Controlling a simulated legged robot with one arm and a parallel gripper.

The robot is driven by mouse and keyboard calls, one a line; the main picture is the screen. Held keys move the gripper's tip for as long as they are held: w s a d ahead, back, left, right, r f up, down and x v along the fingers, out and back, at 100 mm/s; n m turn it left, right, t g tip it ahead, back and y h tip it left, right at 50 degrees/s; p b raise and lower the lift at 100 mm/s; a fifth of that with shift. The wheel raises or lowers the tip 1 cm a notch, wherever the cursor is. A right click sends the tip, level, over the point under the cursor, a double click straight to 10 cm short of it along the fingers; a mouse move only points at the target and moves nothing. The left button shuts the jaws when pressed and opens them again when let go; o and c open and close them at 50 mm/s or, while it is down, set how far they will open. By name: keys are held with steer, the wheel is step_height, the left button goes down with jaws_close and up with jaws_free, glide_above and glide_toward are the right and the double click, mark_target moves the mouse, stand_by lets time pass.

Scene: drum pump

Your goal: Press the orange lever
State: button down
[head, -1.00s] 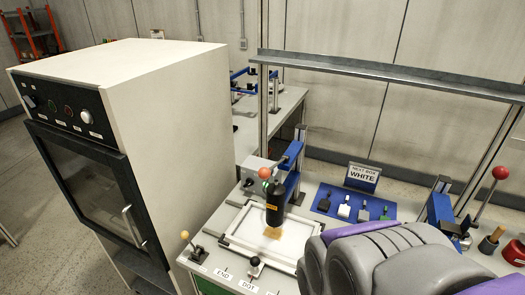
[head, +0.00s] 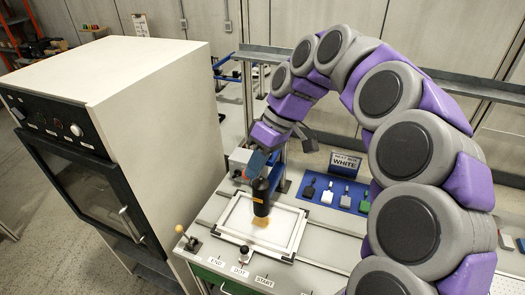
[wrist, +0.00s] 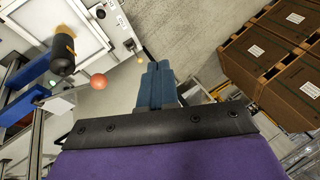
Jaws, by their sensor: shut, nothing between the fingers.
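A lever with an orange-yellow knob (head: 179,229) stands at the left front of the work table, and its knob also shows in the wrist view (wrist: 140,60). A red-orange ball (wrist: 99,81) is beside the black cylinder (wrist: 63,50) in the wrist view. In the head view the cylinder (head: 261,198) stands over the white frame, and the ball looks hidden behind my gripper. My gripper (head: 258,162) is above and behind the cylinder. Its blue fingers (wrist: 155,72) are together and empty. Contact with either knob is not visible.
The white frame (head: 288,252) lies on the table. A black-knobbed lever (head: 244,250) stands at its front. A blue mat (head: 335,194) with several small items lies right. A cream cabinet (head: 150,75) stands left. Brown boxes (wrist: 275,60) show in the wrist view.

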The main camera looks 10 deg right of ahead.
steer(key=w+d+r+n+t+y+p, duration=0.15)
steer(key=w+d+p, duration=0.25)
steer(key=w, duration=0.6)
steer(key=w+d+p, duration=0.2)
steer(key=d, duration=0.6)
steer(key=a+r+x, duration=0.1)
steer(key=x, duration=1.5)
step_height(320, 180, down, 12)
steer(key=s+a+n+t+h+b, duration=0.1)
steer(key=s+t+h+b, duration=0.2)
steer(key=b, duration=1)
steer(key=shift+t+h, duration=0.55)
steer(key=shift+t, duration=0.7)
